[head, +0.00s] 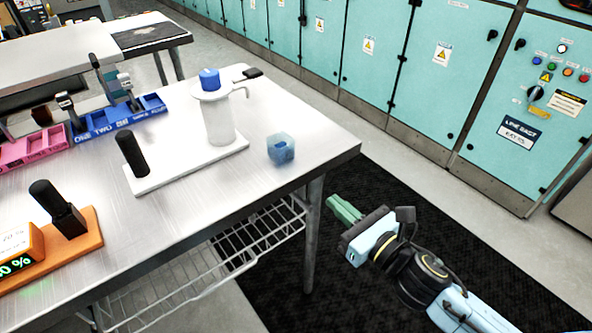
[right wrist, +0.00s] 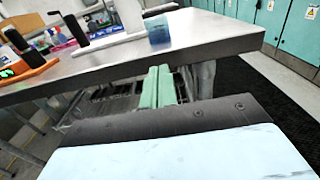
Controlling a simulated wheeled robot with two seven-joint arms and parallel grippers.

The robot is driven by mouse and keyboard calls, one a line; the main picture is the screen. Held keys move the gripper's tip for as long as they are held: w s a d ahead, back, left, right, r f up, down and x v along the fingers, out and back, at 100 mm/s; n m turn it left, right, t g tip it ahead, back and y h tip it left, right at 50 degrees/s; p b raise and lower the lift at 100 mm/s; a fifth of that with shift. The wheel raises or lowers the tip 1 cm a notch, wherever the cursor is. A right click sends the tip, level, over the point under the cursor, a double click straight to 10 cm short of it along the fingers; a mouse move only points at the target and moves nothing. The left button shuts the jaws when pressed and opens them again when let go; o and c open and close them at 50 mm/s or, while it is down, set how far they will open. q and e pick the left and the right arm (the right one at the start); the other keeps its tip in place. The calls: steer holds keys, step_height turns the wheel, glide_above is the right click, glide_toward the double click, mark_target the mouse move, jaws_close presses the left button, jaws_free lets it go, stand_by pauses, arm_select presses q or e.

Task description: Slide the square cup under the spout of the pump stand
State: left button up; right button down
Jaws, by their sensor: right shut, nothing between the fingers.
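The square cup (head: 281,149), clear with blue inside, stands upright on the metal table near its right edge. It also shows in the right wrist view (right wrist: 158,30) near the table edge. The cup is apart from the plate, nearer the table's front right, and not under the spout. My right gripper (head: 342,208) is shut and empty, off the table's right edge. My left gripper is not in view.
The metal table (head: 200,210) has a wire shelf (head: 240,245) beneath. Blue (head: 120,117) and pink (head: 35,150) trays stand at the back left. An orange stand (head: 70,240) with a black handle is at the front left. Tabletop around the cup is clear.

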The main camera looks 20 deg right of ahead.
glide_toward(288, 159)
steer(key=x, duration=0.5)
steer(key=shift+w+a, duration=0.1)
steer(key=shift+x, duration=0.75)
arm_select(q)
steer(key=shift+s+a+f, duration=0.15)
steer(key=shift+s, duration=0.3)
